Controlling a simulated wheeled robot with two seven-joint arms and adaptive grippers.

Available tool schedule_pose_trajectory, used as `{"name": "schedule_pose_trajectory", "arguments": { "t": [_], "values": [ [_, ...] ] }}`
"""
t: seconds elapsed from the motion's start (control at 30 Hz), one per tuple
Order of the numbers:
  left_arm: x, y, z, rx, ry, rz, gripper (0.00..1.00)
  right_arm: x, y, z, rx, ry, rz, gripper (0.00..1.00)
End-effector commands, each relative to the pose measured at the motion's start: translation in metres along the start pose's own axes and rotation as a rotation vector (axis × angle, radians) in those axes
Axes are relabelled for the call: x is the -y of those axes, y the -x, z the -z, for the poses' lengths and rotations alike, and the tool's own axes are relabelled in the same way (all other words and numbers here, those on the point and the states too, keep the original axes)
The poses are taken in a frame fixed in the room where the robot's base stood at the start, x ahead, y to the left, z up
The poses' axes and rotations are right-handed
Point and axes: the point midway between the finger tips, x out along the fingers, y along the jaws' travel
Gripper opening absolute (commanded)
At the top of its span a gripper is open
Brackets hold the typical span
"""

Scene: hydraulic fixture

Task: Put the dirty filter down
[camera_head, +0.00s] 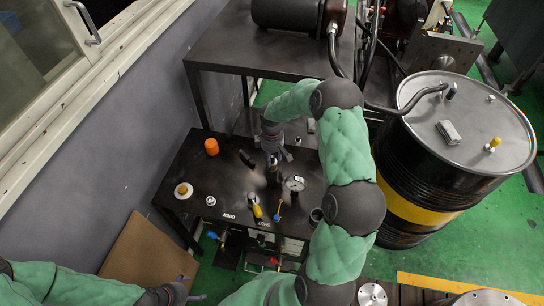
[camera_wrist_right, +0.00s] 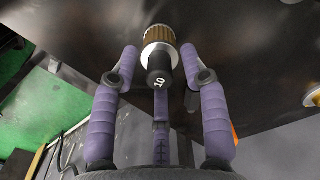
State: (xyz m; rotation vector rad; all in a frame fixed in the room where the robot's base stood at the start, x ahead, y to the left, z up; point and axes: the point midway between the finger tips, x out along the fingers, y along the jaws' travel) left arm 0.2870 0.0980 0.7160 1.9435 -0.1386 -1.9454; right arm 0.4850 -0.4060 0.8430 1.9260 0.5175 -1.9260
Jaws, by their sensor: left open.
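In the right wrist view the dirty filter (camera_wrist_right: 161,36) has a brown pleated body, a pale ring and a black neck marked "10". It lies between the purple fingers of my right gripper (camera_wrist_right: 160,56). The side fingertips are close to it, and I cannot tell whether they press on it. In the head view my right gripper (camera_head: 275,156) is over the dark table, with the filter's dark end (camera_head: 272,175) below. Whether the filter rests on the table is unclear. My left gripper (camera_head: 180,291) is open and empty at the bottom left.
The dark table (camera_head: 215,174) bears an orange cylinder (camera_head: 211,146), a white disc with a yellow centre (camera_head: 183,191), a gauge (camera_head: 294,183) and a yellow-topped fitting (camera_head: 257,211). A black drum (camera_head: 430,160) stands at right. The table's left part has bare room.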

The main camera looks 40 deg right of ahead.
Motion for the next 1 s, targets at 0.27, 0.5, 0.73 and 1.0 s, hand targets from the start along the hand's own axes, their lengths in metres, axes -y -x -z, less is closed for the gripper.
{"name": "schedule_pose_trajectory", "arguments": {
  "t": [0.27,0.5,0.73,1.0],
  "values": [
    [-0.001,0.002,0.000,0.000,0.000,0.000,0.82,0.000,0.004,0.000,0.000,0.000,0.000,0.45],
    [-0.004,0.011,0.000,0.000,0.000,0.000,0.82,-0.001,0.040,0.001,-0.002,-0.001,-0.003,0.45],
    [-0.007,0.020,-0.001,0.000,0.000,0.000,0.82,-0.001,0.086,0.001,-0.003,0.000,-0.003,0.45],
    [-0.009,0.026,-0.001,0.000,0.000,0.000,0.82,0.000,0.119,0.000,-0.001,0.000,0.000,0.45]
  ]
}}
